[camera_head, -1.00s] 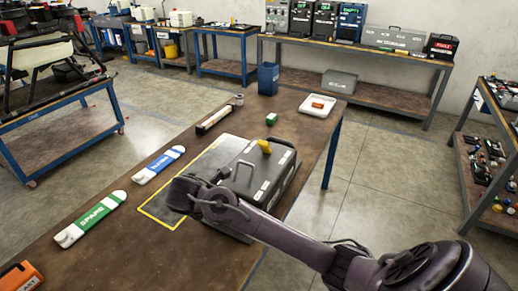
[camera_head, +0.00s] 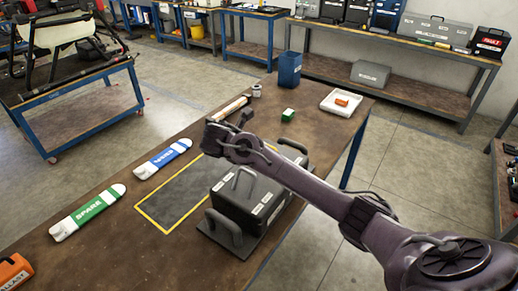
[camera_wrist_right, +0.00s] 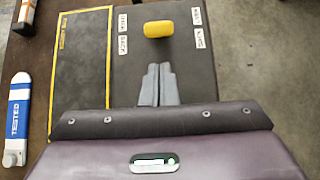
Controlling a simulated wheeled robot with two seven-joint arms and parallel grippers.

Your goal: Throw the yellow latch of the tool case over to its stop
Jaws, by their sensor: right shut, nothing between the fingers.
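The dark tool case (camera_head: 235,200) lies on the brown workbench, partly hidden by my right arm in the head view. Its yellow latch (camera_wrist_right: 168,29) shows in the right wrist view on the dark case top, between two pairs of white labels. The latch is hidden in the head view. My right gripper (camera_wrist_right: 158,68) is shut and empty, with its grey fingertips just short of the latch in the wrist picture. A gap shows between them there; the height difference is unclear. My left gripper is not in view.
A yellow-edged dark mat (camera_head: 185,195) lies left of the case. Blue (camera_head: 163,158) and green (camera_head: 88,211) labelled white tools lie further left. A green block (camera_head: 288,115), blue bin (camera_head: 289,70) and white tray (camera_head: 340,108) stand towards the far end.

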